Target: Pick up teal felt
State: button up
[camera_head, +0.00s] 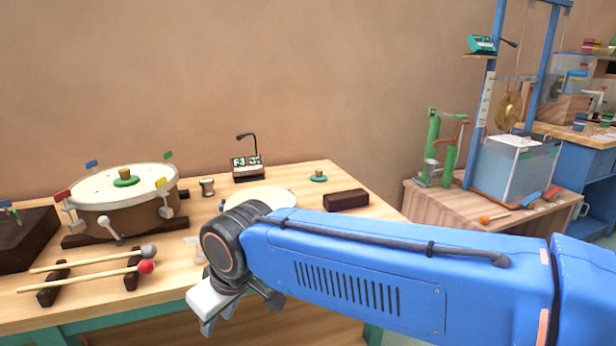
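A small teal disc with a wooden knob (318,179), which looks like the teal felt, lies flat on the wooden table near its back right. My gripper (240,312) is at the front edge of the table, lower centre, pointing down. Its dark fingers look spread apart, with nothing visible between them. It is well in front of and to the left of the teal disc, not touching it. My blue arm crosses the lower right and hides part of the table.
A drum (124,212) with a green disc and coloured clips stands at left, behind two mallets on a rack (52,284). A dark brown block (346,199) lies just in front of the teal disc. A round pale pad (262,197) and a small device (247,167) are nearby.

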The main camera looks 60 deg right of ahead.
aim_at(318, 177)
jog(key=z, duration=1.6)
